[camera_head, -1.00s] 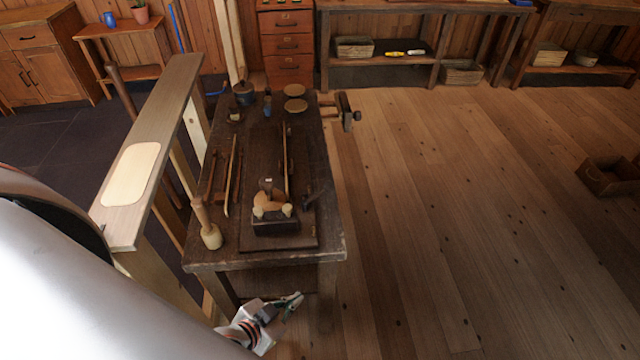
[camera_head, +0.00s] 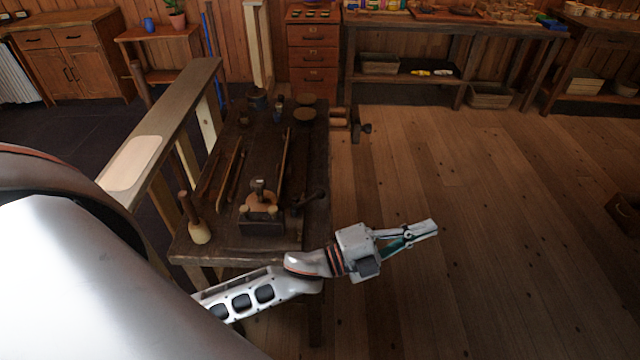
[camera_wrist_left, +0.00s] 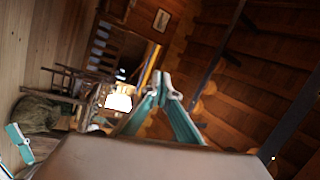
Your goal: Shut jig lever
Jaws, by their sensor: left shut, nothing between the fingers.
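The jig (camera_head: 262,218) appears to be the dark block with a pale wooden top near the front of the workbench (camera_head: 240,253). A dark lever-like handle (camera_head: 312,198) sticks out beside it on the right; I cannot tell whether it is open or shut. My left gripper (camera_head: 428,230) is past the bench's right front side, over the floor, well apart from the jig and pointing right. Its fingers are together and empty. In the left wrist view the teal fingers (camera_wrist_left: 161,84) meet at the tips, and the jig does not show.
A wooden mallet (camera_head: 199,232) stands at the bench's left front corner. A pale beam (camera_head: 190,95) runs along the left.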

